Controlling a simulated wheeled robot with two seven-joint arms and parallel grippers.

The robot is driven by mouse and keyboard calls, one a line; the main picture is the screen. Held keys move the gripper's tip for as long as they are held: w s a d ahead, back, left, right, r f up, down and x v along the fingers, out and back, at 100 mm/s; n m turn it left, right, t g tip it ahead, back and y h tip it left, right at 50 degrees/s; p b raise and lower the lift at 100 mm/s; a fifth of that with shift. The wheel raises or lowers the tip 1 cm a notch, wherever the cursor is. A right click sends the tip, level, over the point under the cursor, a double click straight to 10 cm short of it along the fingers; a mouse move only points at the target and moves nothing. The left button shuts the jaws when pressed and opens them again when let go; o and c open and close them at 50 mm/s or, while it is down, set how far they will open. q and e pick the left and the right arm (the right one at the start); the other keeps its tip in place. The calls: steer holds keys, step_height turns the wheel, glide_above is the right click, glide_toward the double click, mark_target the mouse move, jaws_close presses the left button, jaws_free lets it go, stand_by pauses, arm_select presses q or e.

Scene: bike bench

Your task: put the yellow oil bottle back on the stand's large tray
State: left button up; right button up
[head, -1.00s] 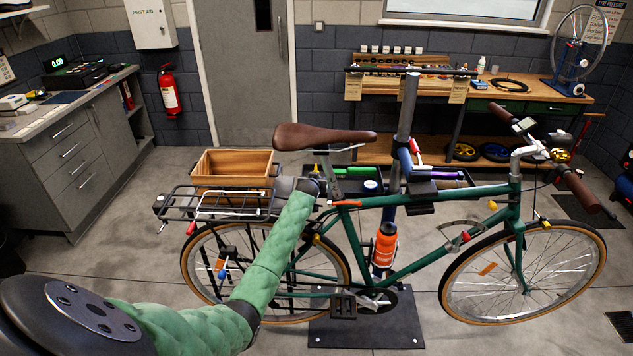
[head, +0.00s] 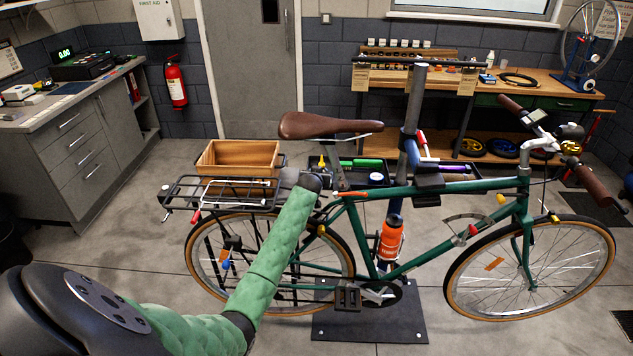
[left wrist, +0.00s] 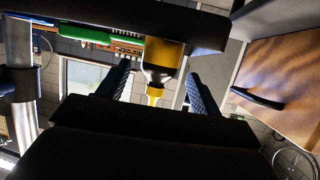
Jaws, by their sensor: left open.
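The yellow oil bottle (left wrist: 164,60) shows in the left wrist view between the two fingers of my left gripper (left wrist: 158,72), with gaps on both sides. That view is upside down; the bottle's narrow yellow nozzle points down the picture and its base end meets the dark tray (left wrist: 210,34). In the head view the bottle's yellow tip (head: 321,163) shows at the left end of the stand's tray (head: 358,178), just behind my left wrist. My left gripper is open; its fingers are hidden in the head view. My right gripper is out of view.
The green bicycle (head: 440,190) hangs on the stand, its brown saddle (head: 330,126) above the tray. A rear rack (head: 215,192) and wooden crate (head: 237,157) lie left of my wrist. Green items (head: 362,163) and a blue-and-white tin (head: 376,178) occupy the tray.

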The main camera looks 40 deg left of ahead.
arm_select(q)
steer(key=b+v, duration=0.1)
steer(key=v, duration=0.6)
steer(key=shift+b, duration=0.4)
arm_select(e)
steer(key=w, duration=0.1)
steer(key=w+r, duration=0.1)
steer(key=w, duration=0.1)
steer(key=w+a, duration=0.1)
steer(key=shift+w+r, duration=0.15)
arm_select(q)
steer(key=shift+w, duration=0.1)
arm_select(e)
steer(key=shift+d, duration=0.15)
